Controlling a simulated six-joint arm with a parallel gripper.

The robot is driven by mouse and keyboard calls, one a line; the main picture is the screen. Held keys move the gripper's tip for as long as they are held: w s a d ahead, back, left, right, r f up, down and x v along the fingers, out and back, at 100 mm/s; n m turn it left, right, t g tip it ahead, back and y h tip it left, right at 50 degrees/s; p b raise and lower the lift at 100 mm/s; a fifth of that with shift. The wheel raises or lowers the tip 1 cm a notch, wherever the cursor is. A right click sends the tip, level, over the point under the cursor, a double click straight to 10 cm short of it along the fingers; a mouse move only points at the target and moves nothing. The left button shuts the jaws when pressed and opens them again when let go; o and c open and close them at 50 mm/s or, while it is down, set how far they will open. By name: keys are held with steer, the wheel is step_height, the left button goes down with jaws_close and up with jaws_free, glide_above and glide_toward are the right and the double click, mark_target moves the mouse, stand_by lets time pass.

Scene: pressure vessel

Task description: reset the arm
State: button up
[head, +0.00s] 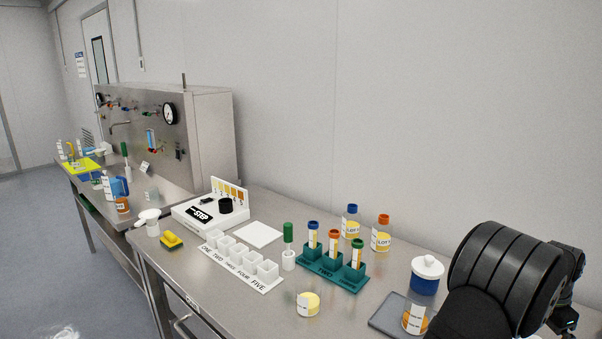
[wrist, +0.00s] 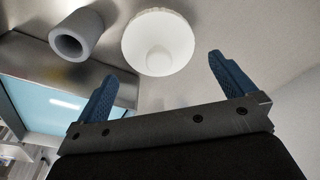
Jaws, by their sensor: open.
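My gripper (wrist: 163,68) shows in the wrist view with its two blue fingers spread wide apart and nothing between them. A white round shape with a paler centre (wrist: 158,42) shows beyond the fingertips; I cannot tell what it is or how far off. In the head view, black links of my arm fill the lower right corner, over the right end of the steel bench (head: 225,285). My gripper cannot be made out in the head view.
Near my arm stand a white-lidded blue container (head: 426,275) and an orange-filled bottle (head: 415,318). A green tube rack (head: 333,268), two lidded bottles, a white cup row (head: 241,262) and a white device (head: 207,213) stand further left. A steel panel cabinet (head: 205,130) stands behind.

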step_height(320, 180, down, 3)
steer(key=shift+a+r, duration=0.1)
step_height(320, 180, up, 11)
steer(key=a, duration=0.2)
steer(key=f, duration=0.4)
steer(key=d+f, duration=0.1)
steer(key=f, duration=0.3)
steer(key=d+f, duration=0.1)
steer(key=f, duration=0.3)
steer(key=shift+d, duration=0.1)
step_height(320, 180, up, 11)
steer(key=shift+f, duration=0.15)
steer(key=s+a+r, duration=0.1)
steer(key=a+r, duration=0.2)
steer(key=a, duration=0.6)
steer(key=a+r, duration=0.3)
steer(key=a, duration=0.6)
steer(key=f, duration=0.9)
steer(key=shift+s+a+f, duration=0.2)
steer(key=shift+a+f, duration=0.1)
steer(key=shift+f, duration=0.1)
steer(key=shift+r, duration=0.45)
